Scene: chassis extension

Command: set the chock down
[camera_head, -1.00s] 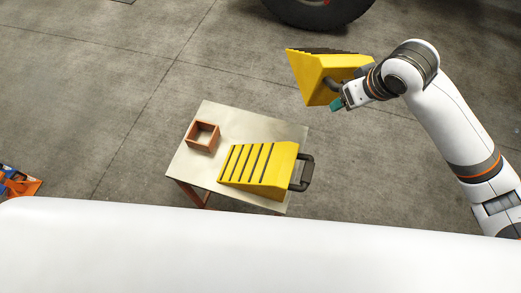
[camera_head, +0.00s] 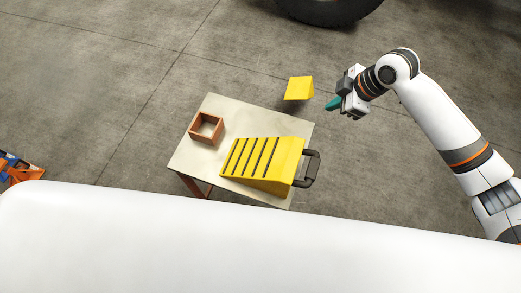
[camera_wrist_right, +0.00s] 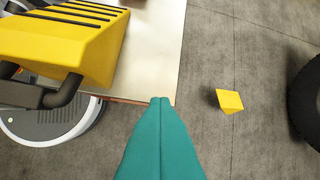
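A yellow chock (camera_head: 299,88) is apart from my right gripper, beyond the table's far right corner. In the right wrist view it is a small yellow shape (camera_wrist_right: 229,101) over the floor, tilted, with a dark shadow beside it. I cannot tell whether it touches the floor. My right gripper (camera_head: 331,104) is empty, to the right of this chock and above the floor. Its teal fingers meet at their tips in the right wrist view (camera_wrist_right: 161,100). A second yellow chock (camera_head: 262,161) with dark ribs and a black handle lies on the table. My left gripper is out of view.
The small table (camera_head: 235,108) also carries an open reddish-brown box (camera_head: 206,128). A large black tyre (camera_head: 325,8) stands at the top. An orange and blue object (camera_head: 20,170) is at the left edge. Much grey floor is clear around the table.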

